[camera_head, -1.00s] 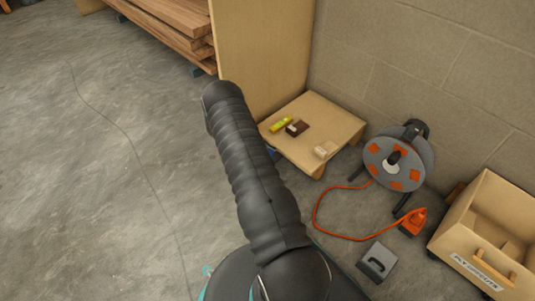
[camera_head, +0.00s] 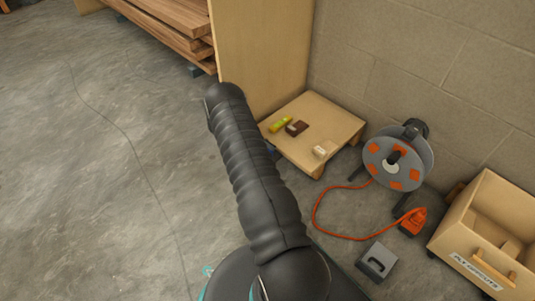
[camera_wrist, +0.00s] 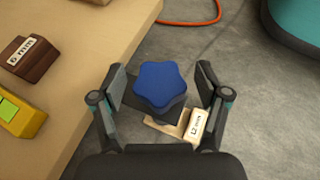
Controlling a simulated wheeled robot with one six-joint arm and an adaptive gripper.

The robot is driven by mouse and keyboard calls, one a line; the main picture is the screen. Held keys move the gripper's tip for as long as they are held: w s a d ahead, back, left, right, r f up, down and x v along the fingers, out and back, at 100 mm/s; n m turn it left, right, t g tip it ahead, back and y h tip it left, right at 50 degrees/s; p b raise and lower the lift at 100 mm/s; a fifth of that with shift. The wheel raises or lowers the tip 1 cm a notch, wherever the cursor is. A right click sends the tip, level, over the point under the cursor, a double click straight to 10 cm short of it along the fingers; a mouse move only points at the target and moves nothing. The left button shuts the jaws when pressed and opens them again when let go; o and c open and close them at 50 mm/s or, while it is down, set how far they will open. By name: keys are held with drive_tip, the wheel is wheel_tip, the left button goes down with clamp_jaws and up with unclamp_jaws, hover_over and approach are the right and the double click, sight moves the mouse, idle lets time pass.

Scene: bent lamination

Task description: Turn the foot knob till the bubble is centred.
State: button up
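The blue star-shaped foot knob (camera_wrist: 160,84) lies between the fingers of my gripper (camera_wrist: 160,76) in the wrist view. The fingers are open, one at each side of the knob, with a gap visible at both sides. The knob is beside the edge of the low plywood board (camera_wrist: 92,62). A yellow level (camera_wrist: 24,121) with a green vial lies on the board, cut by the left picture edge; its bubble cannot be made out. The level (camera_head: 281,124) also shows small in the head view, where my arm hides the gripper.
A dark wood block (camera_wrist: 30,57) with a label lies by the level. A labelled pale block (camera_wrist: 196,125) sits below the knob, close to the right finger. A cable reel (camera_head: 394,160), orange cable (camera_head: 318,217) and plywood crate (camera_head: 490,230) stand right. Open floor lies left.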

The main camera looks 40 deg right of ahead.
drive_tip(key=shift+w, duration=0.15)
drive_tip(key=v, duration=1.2)
idle(0.3)
